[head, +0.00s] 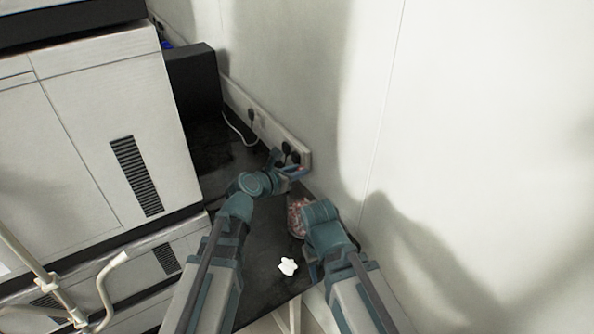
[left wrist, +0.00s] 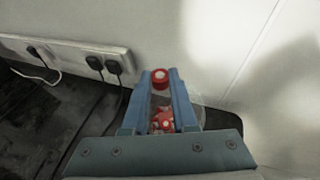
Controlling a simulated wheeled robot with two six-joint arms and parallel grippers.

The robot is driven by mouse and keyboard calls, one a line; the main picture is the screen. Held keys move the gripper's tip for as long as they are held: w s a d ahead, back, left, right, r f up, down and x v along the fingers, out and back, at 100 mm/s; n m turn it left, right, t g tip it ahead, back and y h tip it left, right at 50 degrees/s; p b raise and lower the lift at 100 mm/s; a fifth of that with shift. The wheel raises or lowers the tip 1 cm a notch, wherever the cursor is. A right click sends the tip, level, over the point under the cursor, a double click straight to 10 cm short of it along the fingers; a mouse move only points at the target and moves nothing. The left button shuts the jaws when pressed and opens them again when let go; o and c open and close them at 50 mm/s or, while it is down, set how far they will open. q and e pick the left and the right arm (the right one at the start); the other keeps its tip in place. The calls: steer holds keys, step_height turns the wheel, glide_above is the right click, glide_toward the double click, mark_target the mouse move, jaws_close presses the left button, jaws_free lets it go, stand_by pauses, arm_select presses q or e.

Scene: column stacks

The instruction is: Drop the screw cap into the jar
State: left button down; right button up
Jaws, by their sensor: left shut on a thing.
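My left gripper (head: 295,171) is shut on a red screw cap with a white centre (left wrist: 159,77), held at the fingertips. The cap shows only as a small red spot in the head view. The jar (head: 296,218), with reddish contents, stands on the dark surface close to the wall, partly hidden by my right arm. In the left wrist view, red and white pieces (left wrist: 163,123) show between the fingers, beyond them; the clear jar's edge is hard to make out. My right gripper (head: 312,270) is mostly hidden by its own arm, and its jaws cannot be made out.
A small white object (head: 288,266) lies on the dark surface (head: 255,238) near its front edge. Wall sockets with black plugs (head: 287,149) are close behind my left gripper. A large white cabinet (head: 110,130) stands at left, and the wall bounds the right.

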arm_select(q)
steer(key=shift+f+b, duration=2.4)
steer(key=shift+f, duration=0.3)
steer(key=shift+r, duration=0.1)
steer(key=c, duration=0.6)
jaws_free()
